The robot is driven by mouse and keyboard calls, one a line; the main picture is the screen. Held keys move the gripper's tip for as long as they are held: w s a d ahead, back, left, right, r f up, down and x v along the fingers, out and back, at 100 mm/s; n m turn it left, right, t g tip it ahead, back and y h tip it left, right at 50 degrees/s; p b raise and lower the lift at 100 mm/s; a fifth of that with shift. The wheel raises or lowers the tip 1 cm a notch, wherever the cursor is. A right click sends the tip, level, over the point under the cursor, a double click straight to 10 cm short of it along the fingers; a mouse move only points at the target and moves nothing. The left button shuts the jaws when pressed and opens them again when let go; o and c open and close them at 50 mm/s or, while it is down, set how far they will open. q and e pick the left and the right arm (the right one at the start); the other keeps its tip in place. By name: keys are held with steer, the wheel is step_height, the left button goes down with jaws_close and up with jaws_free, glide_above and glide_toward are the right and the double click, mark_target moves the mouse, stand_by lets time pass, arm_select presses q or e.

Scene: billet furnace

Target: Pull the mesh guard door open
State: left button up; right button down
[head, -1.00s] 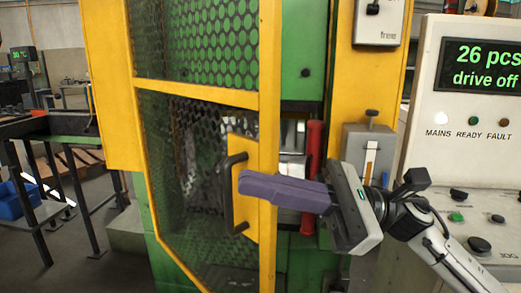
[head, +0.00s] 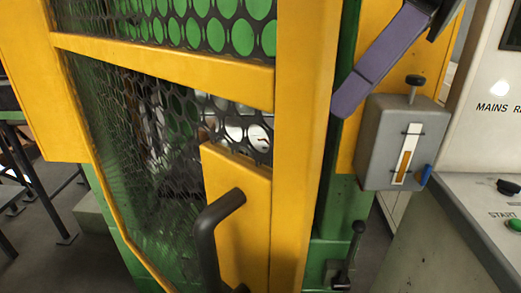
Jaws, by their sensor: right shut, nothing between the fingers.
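The mesh guard door (head: 290,150) has a yellow frame with dark mesh and fills the left and middle of the head view. Its rails slope down toward me on the right, so its right edge looks nearer than its left side. The dark bar handle (head: 207,240) is on a yellow plate at the door's lower right, with its lower end near the picture's bottom edge. My right gripper (head: 350,96), with purple fingers, is at the upper right, pointing down and left. It is shut, empty, to the right of the door's edge and apart from the handle. My left gripper is not in view.
A grey box (head: 375,138) with a top knob and slotted front is right of the door, close below my right gripper. A dark lever (head: 350,255) stands below it. A control console (head: 455,235) is at the right. A dark table frame (head: 40,190) is at the far left.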

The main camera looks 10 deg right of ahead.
mark_target(269, 181)
steer(key=a+f, duration=0.2)
steer(key=a, duration=0.1)
steer(key=s+a+f, duration=0.1)
steer(key=a+f, duration=0.2)
steer(key=s+a+f, duration=0.1)
steer(key=a+f, duration=0.1)
steer(key=a, duration=0.1)
steer(key=shift+s+f, duration=0.25)
steer(key=shift+f, duration=0.15)
steer(key=shift+a, duration=0.2)
